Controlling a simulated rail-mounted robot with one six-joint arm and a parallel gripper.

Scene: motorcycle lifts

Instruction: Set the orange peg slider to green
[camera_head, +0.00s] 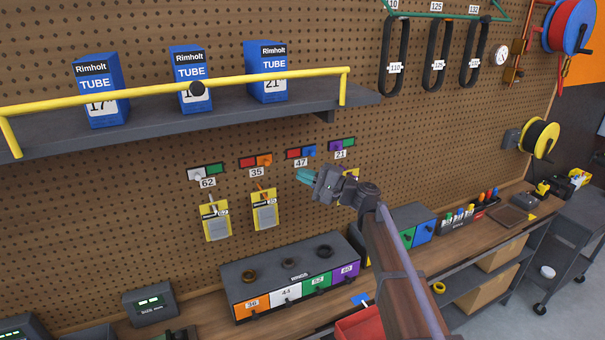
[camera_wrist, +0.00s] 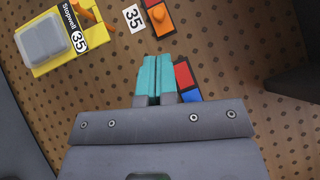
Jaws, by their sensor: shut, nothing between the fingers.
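The orange peg slider (camera_head: 264,160) sits on the pegboard above the label 35. It covers the right half of its plate, and a red field (camera_head: 247,162) shows at the left. No green shows on this plate. In the wrist view the orange slider (camera_wrist: 162,26) is at the top, just beyond my fingertips, with a small orange knob on it. My gripper (camera_head: 304,176) has teal fingers that are shut and empty. In the wrist view my gripper (camera_wrist: 156,58) is right beside the red and blue plate (camera_wrist: 184,78), below the orange slider and apart from it.
The white slider (camera_head: 196,174) of label 62 is to the left; the blue slider (camera_head: 309,151) of 47 and purple slider (camera_head: 335,146) of 21 are to the right. A yellow pack (camera_head: 265,210) hangs on an orange peg below 35. A yellow-railed shelf (camera_head: 230,92) is above.

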